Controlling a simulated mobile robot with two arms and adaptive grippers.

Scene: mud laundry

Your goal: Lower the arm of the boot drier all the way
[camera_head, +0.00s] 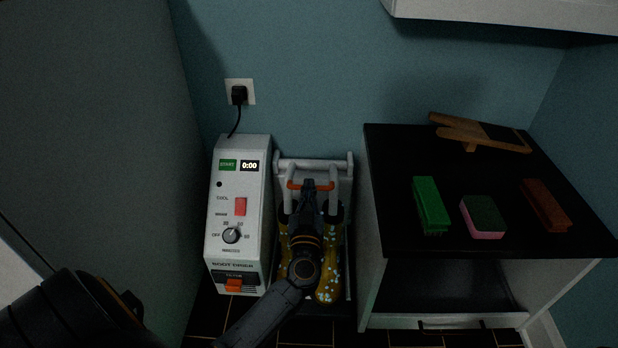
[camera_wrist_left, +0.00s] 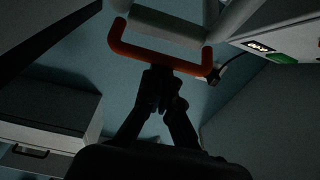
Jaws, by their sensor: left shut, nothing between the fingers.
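The boot drier has a white control box (camera_head: 240,210) with a green START button, a 0:00 display, a red switch and a dial. Beside it is the drier's arm (camera_head: 346,185), a frame of white tubes with an orange handle (camera_head: 294,186), raised at the back above the boots. Yellow boots with pale spots (camera_head: 328,285) stand under it, partly hidden by my arm. My left gripper (camera_head: 308,188) is shut and empty, its fingertips at the middle of the handle. In the left wrist view the fingertips (camera_wrist_left: 160,76) meet or nearly meet the handle (camera_wrist_left: 122,42); contact is unclear.
A dark-topped cabinet (camera_head: 390,150) stands close on the right, with a green brush (camera_head: 430,205), a sponge (camera_head: 483,216), a brown brush (camera_head: 545,204) and a wooden boot jack (camera_head: 470,131). A grey wall surface (camera_head: 100,120) is on the left. A plug (camera_head: 239,94) is in the back wall.

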